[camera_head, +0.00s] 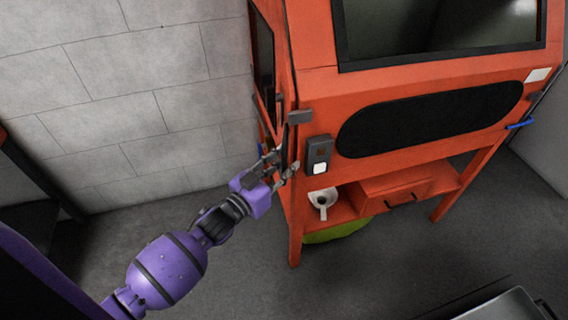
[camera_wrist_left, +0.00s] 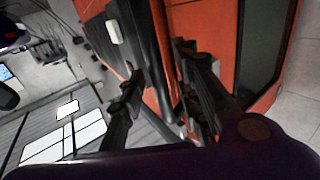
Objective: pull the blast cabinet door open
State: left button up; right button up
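The orange blast cabinet (camera_head: 315,80) stands at centre right. Its side door (camera_head: 263,60), with a dark window, is seen at a steep angle on the left side. It looks shut or nearly so. A dark upright handle bar (camera_head: 286,143) stands at the cabinet's front left corner, under a grey bracket (camera_head: 299,117). My left gripper (camera_head: 278,164) is at the bar's lower part. In the left wrist view its two dark fingers (camera_wrist_left: 160,90) are spread, with a dark bar (camera_wrist_left: 163,45) between them. Contact is unclear. My right gripper is not in view.
A grey switch box (camera_head: 319,154) is on the cabinet front beside the handle. Below are a shelf with a pale funnel-like part (camera_head: 323,200) and an orange drawer box (camera_head: 395,190). A block wall (camera_head: 130,100) stands to the left, with free floor before it.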

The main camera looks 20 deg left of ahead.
pick_arm(q)
grip_shut()
jog(key=shift+a, duration=0.1)
dwell(0.3)
